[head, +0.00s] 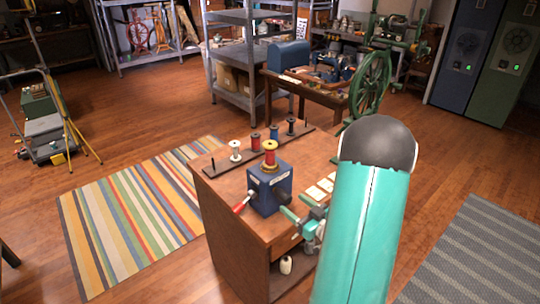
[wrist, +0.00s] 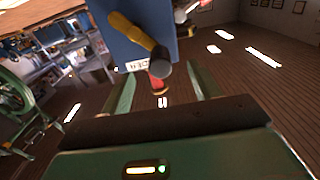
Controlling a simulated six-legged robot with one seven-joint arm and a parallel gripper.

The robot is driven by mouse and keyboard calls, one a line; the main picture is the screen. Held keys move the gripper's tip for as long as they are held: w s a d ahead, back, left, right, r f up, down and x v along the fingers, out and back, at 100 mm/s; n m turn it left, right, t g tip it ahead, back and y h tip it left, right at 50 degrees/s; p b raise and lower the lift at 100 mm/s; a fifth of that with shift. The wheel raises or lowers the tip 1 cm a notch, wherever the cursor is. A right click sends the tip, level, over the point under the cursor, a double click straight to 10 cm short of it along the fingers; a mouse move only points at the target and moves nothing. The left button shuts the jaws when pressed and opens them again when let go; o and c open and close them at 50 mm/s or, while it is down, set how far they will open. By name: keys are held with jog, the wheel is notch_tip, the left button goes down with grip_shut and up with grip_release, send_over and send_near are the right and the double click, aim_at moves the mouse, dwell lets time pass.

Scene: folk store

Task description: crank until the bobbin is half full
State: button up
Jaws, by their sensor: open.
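A blue winder box (head: 268,188) stands on the wooden workbench (head: 232,225). A bobbin (head: 270,156) with red thread and yellowish flanges stands upright on top; how full it is I cannot tell. A red-handled lever (head: 241,205) sticks out on the box's left. In the wrist view the winder box (wrist: 138,25) appears upside down, with a yellow crank arm (wrist: 132,32) ending in a dark knob (wrist: 163,68). My gripper (head: 297,205) is at the box's right side. It is open, its green fingers (wrist: 160,88) on either side of the knob's line, and I see no grip.
Several thread spools (head: 274,133) stand on a dark rack along the bench's back edge. Pale cards (head: 318,189) lie on the bench at right. A green spoked wheel (head: 370,84) and a table (head: 318,89) stand behind. A striped rug (head: 125,220) lies left on open floor.

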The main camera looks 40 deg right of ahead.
jog(key=shift+s, duration=1.9)
jog(key=w+r+g+h, duration=0.1)
jog(key=w, duration=0.1)
jog(key=w+a+r+g, duration=0.1)
jog(key=w+r, duration=0.1)
jog(key=w, duration=0.1)
jog(key=w+r+g+h, duration=0.1)
jog(key=w+r, duration=0.1)
jog(key=shift+w+a+r+n+h, duration=0.1)
jog(key=shift+w+a+n+h, duration=0.2)
jog(key=shift+n, duration=0.1)
jog(key=w+a+r+m+g+h, duration=0.1)
jog(key=w+a+r+g+h, duration=0.15)
jog(key=a+r, duration=0.45)
jog(key=s+a+r+g+y, duration=0.2)
jog(key=s+a+g, duration=0.1)
jog(key=s+a, duration=0.5)
jog(key=s+a+r+g+y, duration=0.2)
jog(key=s+a, duration=0.7)
jog(key=a, duration=0.6)
jog(key=shift+s+r+g, duration=0.25)
jog(key=shift+r+g, duration=0.45)
jog(key=shift+g, duration=0.25)
jog(key=shift+y, duration=0.25)
